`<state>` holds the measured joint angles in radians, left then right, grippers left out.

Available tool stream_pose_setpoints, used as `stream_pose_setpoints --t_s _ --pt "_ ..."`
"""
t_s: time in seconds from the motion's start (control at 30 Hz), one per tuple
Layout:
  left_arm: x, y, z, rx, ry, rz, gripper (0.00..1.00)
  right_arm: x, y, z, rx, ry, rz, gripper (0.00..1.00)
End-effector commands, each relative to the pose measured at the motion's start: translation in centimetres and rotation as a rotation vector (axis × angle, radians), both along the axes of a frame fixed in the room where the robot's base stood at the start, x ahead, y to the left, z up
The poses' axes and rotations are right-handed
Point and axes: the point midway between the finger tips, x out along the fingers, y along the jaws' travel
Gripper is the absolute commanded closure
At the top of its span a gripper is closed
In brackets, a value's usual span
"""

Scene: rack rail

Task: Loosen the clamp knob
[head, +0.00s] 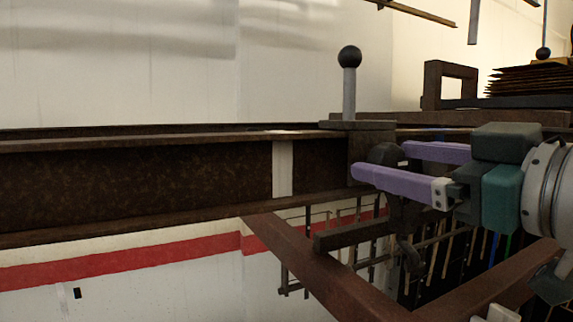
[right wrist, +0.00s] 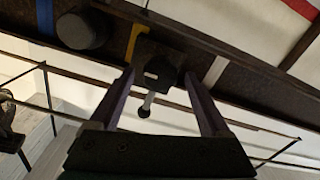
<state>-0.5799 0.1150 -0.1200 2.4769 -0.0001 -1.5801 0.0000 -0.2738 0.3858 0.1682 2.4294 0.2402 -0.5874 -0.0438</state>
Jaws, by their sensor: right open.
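A dark round knob (head: 385,153) sits on the side of the dark clamp block under the rail's top, partly hidden by my right gripper. My right gripper (head: 380,165) has lilac fingers pointing left, spread open, close to the knob and empty. In the right wrist view, its fingers (right wrist: 159,72) stand apart in front of a dark bracket. A grey lever with a black ball (right wrist: 143,112) shows between them there. I cannot tell whether anything touches. My left gripper is out of view.
The long rusty rail (head: 140,185) crosses the left half. A grey post with a black ball (head: 349,57) rises above the clamp. A brown beam (head: 320,268) and hanging rods lie below my right gripper. Stacked brown sheets (head: 530,78) stand at the upper right.

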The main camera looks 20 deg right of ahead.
Motion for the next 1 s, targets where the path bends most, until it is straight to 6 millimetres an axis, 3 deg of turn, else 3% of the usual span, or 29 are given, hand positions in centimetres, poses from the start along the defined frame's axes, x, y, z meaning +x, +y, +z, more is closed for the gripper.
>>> stream_pose_setpoints --t_s 0.1,0.43,1.0 --pt "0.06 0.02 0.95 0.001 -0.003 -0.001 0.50 0.84 0.07 0.34 0.000 0.000 0.000 0.19" --pt "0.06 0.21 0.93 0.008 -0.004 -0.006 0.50 1.11 0.16 0.11 -0.001 -0.001 0.001 0.19" --pt "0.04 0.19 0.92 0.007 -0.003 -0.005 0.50 1.09 0.16 0.11 -0.001 -0.001 0.001 0.82"
